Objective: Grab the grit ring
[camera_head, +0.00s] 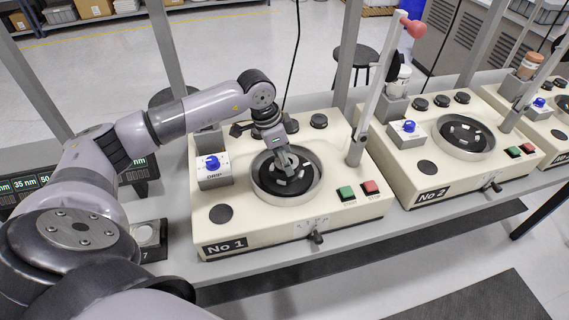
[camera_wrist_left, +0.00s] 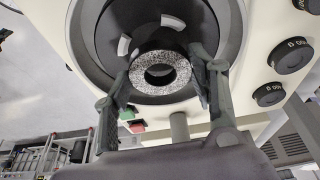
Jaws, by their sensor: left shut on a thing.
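The grit ring (camera_wrist_left: 138,74) is a speckled black-and-white ring with a round hole, seen in the left wrist view. My left gripper (camera_head: 286,166) reaches down into the round bowl (camera_head: 316,192) of the machine marked No 1. Its two fingers stand on either side of the ring and are shut on it. The ring is over the dark plate inside the bowl; I cannot tell whether it touches the plate. In the head view the gripper mostly hides it. My right gripper is not in view.
The No 1 machine (camera_head: 265,228) has a blue knob (camera_head: 212,162), a green button (camera_head: 346,193), a red button (camera_head: 370,187) and an upright post (camera_head: 366,110) beside the bowl. A second machine, No 2 (camera_head: 440,185), stands to the right. White segments (camera_wrist_left: 168,20) lie on the plate.

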